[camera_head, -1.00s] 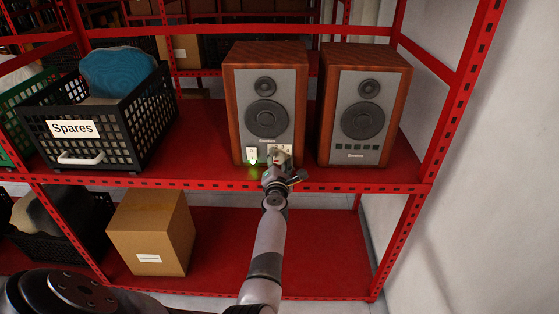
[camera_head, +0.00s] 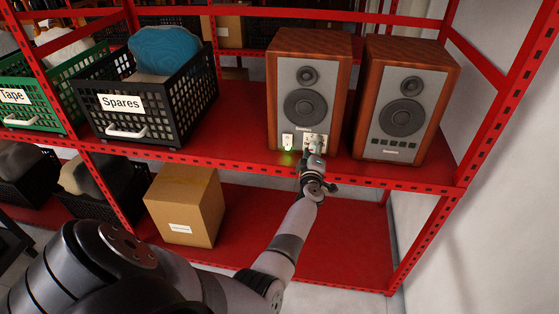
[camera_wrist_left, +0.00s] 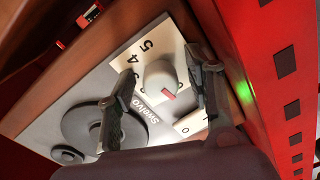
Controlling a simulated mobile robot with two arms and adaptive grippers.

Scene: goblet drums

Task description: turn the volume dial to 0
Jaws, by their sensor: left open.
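The volume dial (camera_wrist_left: 160,80) is a pale round knob with a red mark on a white numbered plate (camera_wrist_left: 146,62). It sits low on the front of the left wooden speaker (camera_head: 306,105). In the left wrist view, 5 and 4 show at the upper left of the plate and 0 near the bottom. The red mark faces the lower right side, towards the 0 end; some numbers are hidden. My left gripper (camera_head: 314,157) is at the dial, open, with one finger on each side of it (camera_wrist_left: 161,66). I cannot tell whether the fingers touch it.
A second speaker (camera_head: 405,100) stands to the right. A black "Spares" crate (camera_head: 160,115) is to the left. The red shelf edge (camera_head: 240,167) runs just below the speakers.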

